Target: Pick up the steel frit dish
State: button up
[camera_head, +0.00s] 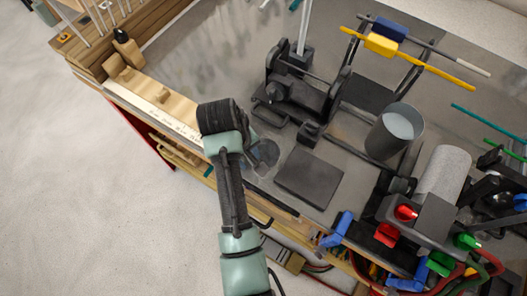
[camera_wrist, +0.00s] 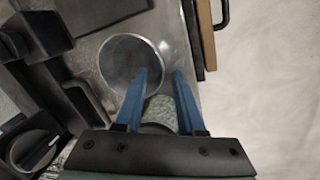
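The steel frit dish looks to be the round, shallow, grey metal dish (camera_wrist: 118,64) in the wrist view, with a thin bright rim. In the head view a dark round shape (camera_head: 266,153) beside my wrist seems to be the same dish, partly hidden. My gripper (camera_wrist: 160,74) is open, its two blue fingers apart. The left fingertip overlaps the dish's right part and the right fingertip lies just outside its rim. Whether they touch it, I cannot tell. A speckled pale round thing (camera_wrist: 160,110) shows between the fingers, partly covered.
A dark square plate (camera_head: 309,177) lies right of the dish. A black clamp-like fixture (camera_head: 290,95) stands behind. The bench edge with wooden trim is close to the dish; in the wrist view open floor lies right.

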grip_shut()
dwell(1.4)
